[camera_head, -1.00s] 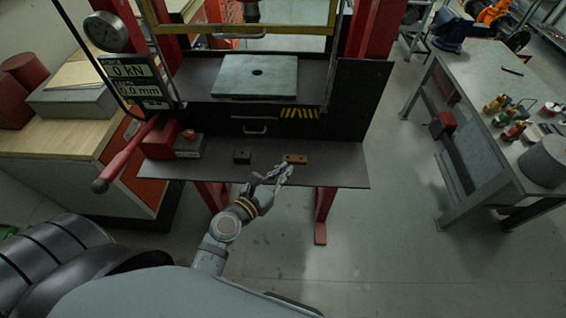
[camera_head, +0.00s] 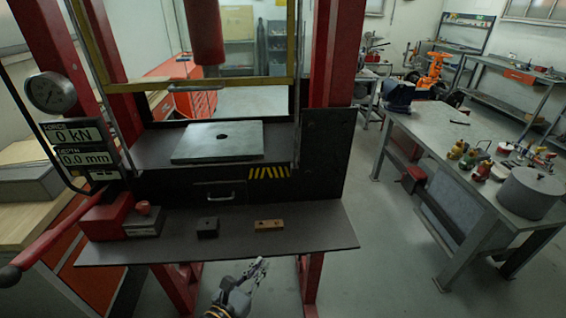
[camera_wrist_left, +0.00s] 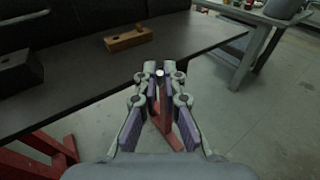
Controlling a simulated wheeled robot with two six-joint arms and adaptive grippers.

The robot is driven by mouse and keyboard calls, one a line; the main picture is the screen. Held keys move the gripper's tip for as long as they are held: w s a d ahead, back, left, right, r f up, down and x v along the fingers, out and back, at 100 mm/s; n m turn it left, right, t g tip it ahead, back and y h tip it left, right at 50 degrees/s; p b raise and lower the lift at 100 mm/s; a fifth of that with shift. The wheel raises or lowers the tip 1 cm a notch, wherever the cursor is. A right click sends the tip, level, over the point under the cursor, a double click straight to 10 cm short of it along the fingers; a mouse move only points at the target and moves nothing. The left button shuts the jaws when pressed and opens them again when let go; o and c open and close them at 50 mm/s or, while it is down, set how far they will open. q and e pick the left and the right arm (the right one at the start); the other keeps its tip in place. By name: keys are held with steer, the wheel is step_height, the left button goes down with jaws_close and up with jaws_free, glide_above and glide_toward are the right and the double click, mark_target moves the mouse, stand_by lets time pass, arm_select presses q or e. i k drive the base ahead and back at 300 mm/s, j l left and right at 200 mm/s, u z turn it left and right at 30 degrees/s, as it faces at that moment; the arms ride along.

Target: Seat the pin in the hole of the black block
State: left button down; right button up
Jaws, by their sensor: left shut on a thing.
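The black block (camera_head: 207,228) with a hole in its top sits on the press's front shelf (camera_head: 320,228), left of a wooden block (camera_head: 269,225) with holes. My left gripper (camera_head: 259,266) is in front of the shelf's front edge, apart from both blocks. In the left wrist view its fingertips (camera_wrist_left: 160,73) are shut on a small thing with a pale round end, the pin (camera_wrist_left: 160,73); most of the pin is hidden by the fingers. That view also shows the black block (camera_wrist_left: 18,72) at left, partly cut off, and the wooden block (camera_wrist_left: 127,40) beyond the fingertips.
A red box (camera_head: 107,217) and a grey box (camera_head: 145,222) stand at the shelf's left end, near a red lever (camera_head: 55,237). A grey plate (camera_head: 217,143) lies on the press bed. A workbench (camera_head: 440,130) stands at right. The shelf's right end is bare.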

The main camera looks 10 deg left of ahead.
mark_target(207, 228)
steer(key=u, duration=1.5)
